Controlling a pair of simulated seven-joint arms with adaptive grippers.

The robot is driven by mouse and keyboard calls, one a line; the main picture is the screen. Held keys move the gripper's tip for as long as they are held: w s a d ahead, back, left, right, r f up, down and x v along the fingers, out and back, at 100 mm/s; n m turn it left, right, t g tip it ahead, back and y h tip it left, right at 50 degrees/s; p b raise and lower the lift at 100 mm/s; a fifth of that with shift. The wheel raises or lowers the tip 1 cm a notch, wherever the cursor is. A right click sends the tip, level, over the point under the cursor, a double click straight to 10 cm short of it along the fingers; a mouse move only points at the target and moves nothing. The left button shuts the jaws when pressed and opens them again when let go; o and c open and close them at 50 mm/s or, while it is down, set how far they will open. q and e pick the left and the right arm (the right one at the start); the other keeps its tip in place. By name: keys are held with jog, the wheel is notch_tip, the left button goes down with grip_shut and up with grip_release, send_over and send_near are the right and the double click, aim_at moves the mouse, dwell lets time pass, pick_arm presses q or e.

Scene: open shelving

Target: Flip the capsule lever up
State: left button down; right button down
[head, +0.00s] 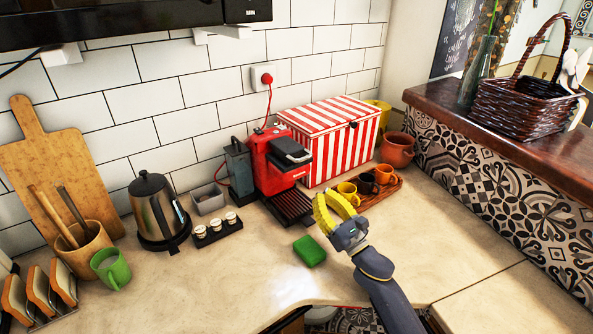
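The red capsule coffee machine (270,168) stands on the counter against the tiled wall. Its dark grey lever (292,150) is on the top front and looks folded down, lying nearly flat over the head. My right gripper (326,198) has yellow fingers and is in front and to the right of the machine, apart from the lever. A gap shows between its fingers, so it looks open, and it holds nothing that I can see. My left gripper is not in view.
A red-striped box (335,135) stands close to the machine's right. A tray (390,187) of small cups lies behind my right gripper. A green sponge (309,251), a kettle (155,205) and a capsule holder (217,231) are on the counter. The front counter is mostly clear.

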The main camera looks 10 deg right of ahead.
send_near(291, 151)
jog(key=shift+w+a+f, duration=0.1)
jog(key=shift+w+a, duration=0.05)
jog(key=shift+w, duration=1)
jog(key=shift+w+a, duration=0.2)
jog(key=shift+w, duration=0.95)
